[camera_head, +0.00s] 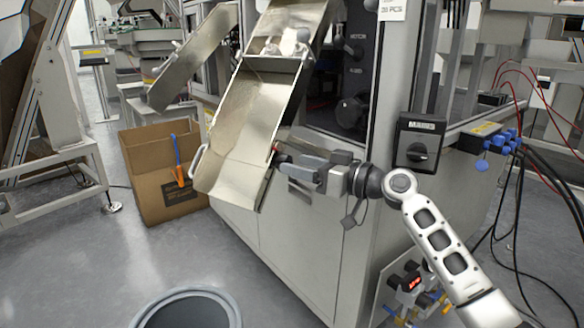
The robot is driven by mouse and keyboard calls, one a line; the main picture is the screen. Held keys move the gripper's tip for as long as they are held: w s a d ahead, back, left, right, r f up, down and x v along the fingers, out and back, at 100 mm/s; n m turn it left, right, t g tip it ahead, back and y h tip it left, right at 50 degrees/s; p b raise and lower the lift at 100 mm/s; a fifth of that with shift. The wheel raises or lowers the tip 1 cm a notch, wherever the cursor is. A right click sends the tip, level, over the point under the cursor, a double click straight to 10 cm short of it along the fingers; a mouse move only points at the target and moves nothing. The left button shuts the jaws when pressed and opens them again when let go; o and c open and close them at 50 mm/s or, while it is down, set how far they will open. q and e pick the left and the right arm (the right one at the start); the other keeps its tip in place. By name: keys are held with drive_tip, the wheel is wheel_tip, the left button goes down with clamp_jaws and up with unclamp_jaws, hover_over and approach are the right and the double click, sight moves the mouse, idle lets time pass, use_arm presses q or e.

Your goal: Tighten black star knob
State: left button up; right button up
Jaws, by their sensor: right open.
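My right gripper (281,160) reaches in from the right, and its fingers point left at the right edge of the metal chute (247,110). It is open. A small dark part with a red spot shows at its fingertips; I cannot tell whether it is the black star knob or whether the fingers touch it. A larger dark round knob-like shape (351,111) shows on the machine's dark front panel, above the gripper. My left gripper is not in view.
The machine cabinet (300,240) stands right behind the gripper. A black rotary switch box (418,145) is on its corner. A cardboard box (150,160) with an orange-and-blue tool stands left of the chute. A round grey bin (187,296) is at the front. Floor between is free.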

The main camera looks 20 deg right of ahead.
drive_tip(key=x, duration=0.2)
drive_tip(key=shift+w+a, duration=0.25)
drive_tip(key=c, duration=1)
